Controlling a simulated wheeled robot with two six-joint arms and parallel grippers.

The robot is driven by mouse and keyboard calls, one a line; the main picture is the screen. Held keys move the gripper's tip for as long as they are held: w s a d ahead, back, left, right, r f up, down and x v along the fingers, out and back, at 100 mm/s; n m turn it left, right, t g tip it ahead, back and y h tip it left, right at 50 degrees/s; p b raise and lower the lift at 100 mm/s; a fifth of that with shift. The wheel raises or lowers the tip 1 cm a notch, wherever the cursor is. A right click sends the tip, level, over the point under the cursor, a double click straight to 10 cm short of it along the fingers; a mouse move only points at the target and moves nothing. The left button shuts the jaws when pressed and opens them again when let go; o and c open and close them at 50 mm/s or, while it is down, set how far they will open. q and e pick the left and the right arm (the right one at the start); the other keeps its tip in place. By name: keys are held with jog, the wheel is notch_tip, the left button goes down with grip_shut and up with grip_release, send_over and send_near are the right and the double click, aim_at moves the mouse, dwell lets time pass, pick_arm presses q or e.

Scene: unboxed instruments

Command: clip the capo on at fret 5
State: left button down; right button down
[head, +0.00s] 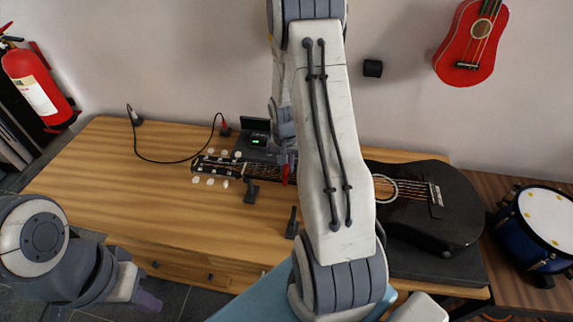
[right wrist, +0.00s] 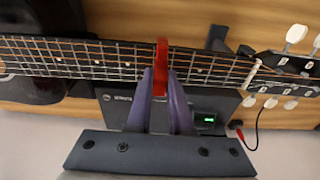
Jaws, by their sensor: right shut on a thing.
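A black acoustic guitar (head: 425,205) lies on the wooden table, its neck and headstock (head: 215,168) pointing left. The red capo (right wrist: 161,62) is across the neck (right wrist: 100,58) in the right wrist view, some frets from the nut (right wrist: 251,74). I cannot tell exactly which fret, nor whether it touches the strings. My right gripper (right wrist: 162,82) is shut on the capo, with purple fingers either side of its lower part. In the head view the capo (head: 286,173) shows beside my forearm, which hides part of the neck. My left gripper (head: 148,299) is low at the left, away from the guitar; its opening is unclear.
A black device with a green display (head: 258,141) stands behind the neck, with a cable (head: 165,161) running left. Black supports (head: 251,191) (head: 292,222) are near the neck. A blue drum (head: 540,230) stands at right. The table's left part is clear.

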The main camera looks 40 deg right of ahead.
jog(key=shift+f+b, duration=0.35)
dwell(0.3)
jog(key=c, duration=0.7)
grip_release()
jog(key=shift+c, duration=0.2)
notch_tip(320, 180, up, 10)
jog(key=a+b, duration=0.1)
jog(key=shift+s+r, duration=0.2)
jog(key=shift+s, duration=0.2)
